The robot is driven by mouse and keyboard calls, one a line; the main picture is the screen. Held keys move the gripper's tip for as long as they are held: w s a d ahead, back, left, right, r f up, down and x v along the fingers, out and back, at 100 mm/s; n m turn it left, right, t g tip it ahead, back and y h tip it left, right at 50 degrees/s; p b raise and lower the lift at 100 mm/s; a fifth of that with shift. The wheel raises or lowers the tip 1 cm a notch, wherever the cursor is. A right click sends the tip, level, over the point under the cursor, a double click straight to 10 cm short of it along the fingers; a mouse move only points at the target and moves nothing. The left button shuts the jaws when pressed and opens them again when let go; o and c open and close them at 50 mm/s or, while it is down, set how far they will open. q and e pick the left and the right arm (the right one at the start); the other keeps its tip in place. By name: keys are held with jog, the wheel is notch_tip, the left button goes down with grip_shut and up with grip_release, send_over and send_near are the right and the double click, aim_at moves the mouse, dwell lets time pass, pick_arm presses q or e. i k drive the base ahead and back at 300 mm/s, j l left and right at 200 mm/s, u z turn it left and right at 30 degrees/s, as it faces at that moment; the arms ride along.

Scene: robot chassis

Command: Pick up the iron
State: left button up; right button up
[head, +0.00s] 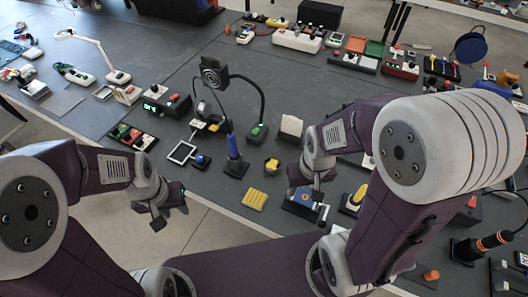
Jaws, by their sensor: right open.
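I cannot tell for certain which thing is the iron. A blue tapered handle (234,148) stands upright on a dark base at the middle of the bench, with a thin cable rising from it. A black tool with orange bands (484,243) lies tilted at the lower right, with a cable.
The grey bench (130,50) holds many small devices. A gooseneck stand (258,130) rises behind the blue handle. A yellow pad (255,199) and a yellow-topped knob (272,165) lie close by. A framed plate (182,152) is to the left. The back middle is fairly clear.

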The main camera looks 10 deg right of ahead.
aim_at(233, 154)
jog(key=j+z, duration=0.4)
jog(key=j, duration=0.15)
jog(key=j+z, duration=0.4)
jog(key=j, duration=0.2)
jog(key=j+z, duration=0.4)
jog(key=j, duration=0.15)
